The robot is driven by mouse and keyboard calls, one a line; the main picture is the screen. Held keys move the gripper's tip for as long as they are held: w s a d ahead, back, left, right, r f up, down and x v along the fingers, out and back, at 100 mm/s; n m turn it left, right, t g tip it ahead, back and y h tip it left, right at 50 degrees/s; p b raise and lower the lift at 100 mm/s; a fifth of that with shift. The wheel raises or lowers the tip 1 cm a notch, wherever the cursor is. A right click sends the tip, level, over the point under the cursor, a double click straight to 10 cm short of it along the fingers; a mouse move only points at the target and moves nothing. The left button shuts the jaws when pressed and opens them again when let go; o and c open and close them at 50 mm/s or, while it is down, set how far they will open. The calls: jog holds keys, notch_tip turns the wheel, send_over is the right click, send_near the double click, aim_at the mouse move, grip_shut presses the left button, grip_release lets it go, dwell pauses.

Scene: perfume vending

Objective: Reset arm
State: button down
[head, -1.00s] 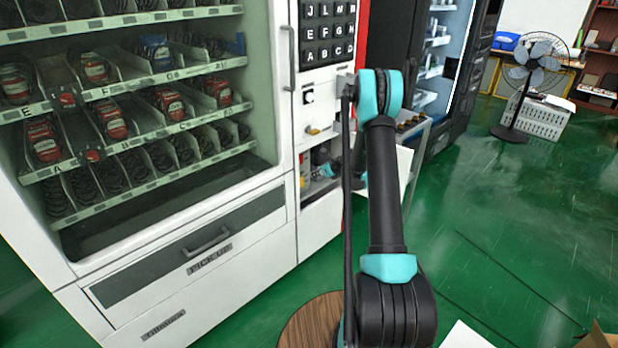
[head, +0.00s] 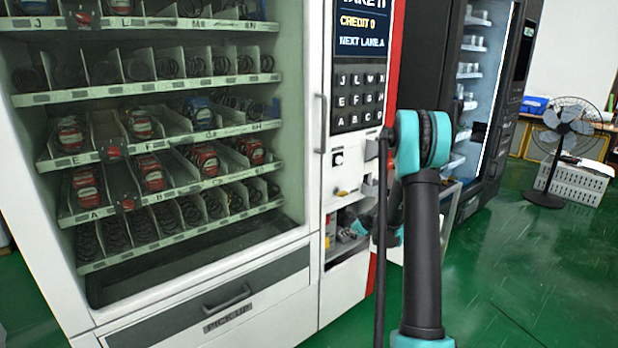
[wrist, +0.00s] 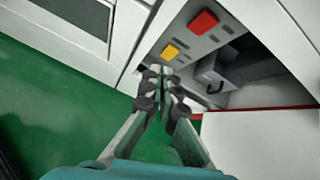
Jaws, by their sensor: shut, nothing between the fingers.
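My gripper (wrist: 168,82) is shut and empty in the wrist view. Its fingertips are in front of the open lower compartment (wrist: 262,60) of the vending machine. That compartment has a red button (wrist: 203,22) and a yellow button (wrist: 170,52) on its panel. In the head view, my gripper (head: 352,228) is small and partly hidden behind my arm, beside the compartment opening. My arm reaches up and forward on the right of the machine.
The white vending machine (head: 306,285) holds red and blue goods on spiral shelves. Its screen (head: 362,25) reads "CREDIT 0". A black machine (head: 522,60) and a fan (head: 567,125) stand at right. Green floor (head: 510,270) is clear.

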jog(key=s+a+r+n+g+h, duration=0.1)
jog(key=s+r+n, duration=0.4)
jog(key=s, duration=0.5)
jog(key=s+a+r+n+g+h, duration=0.1)
jog(key=s+r+n, duration=0.3)
jog(key=s+n, duration=0.45)
jog(key=s+d+f+n+h, duration=0.1)
jog(key=s+n, duration=0.4)
jog(key=s, duration=0.7)
jog(key=s+d+f+n+g+h, duration=0.1)
jog(key=s+n, duration=0.5)
jog(key=s, duration=0.7)
jog(key=shift+s+d+f+h, duration=0.2)
jog(key=shift+d+f+h, duration=0.05)
jog(key=shift+h, duration=0.55)
